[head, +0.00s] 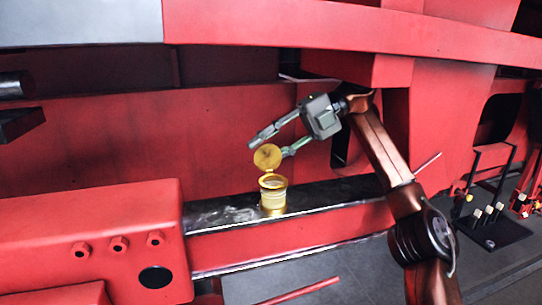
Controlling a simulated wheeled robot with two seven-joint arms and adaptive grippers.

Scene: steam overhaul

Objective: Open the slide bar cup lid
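A small brass cup (273,197) stands upright on the dark slide bar (332,195). Its round brass lid (267,157) is tilted up at the cup's far side, and the cup's top is uncovered. My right gripper (268,148) comes from the upper right, just above and beside the lid. Its two fingers are spread apart, one above the lid and one near the lid's right edge. I cannot tell whether the lower finger touches the lid. Nothing shows held between the fingers. My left gripper is not in the picture.
A red block with bolts (110,235) stands at the left, close to the cup. A red beam (350,25) runs across above my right arm. A thin red rod (300,291) juts out below the bar. A dark stand with pale-tipped pieces (490,225) is at the right.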

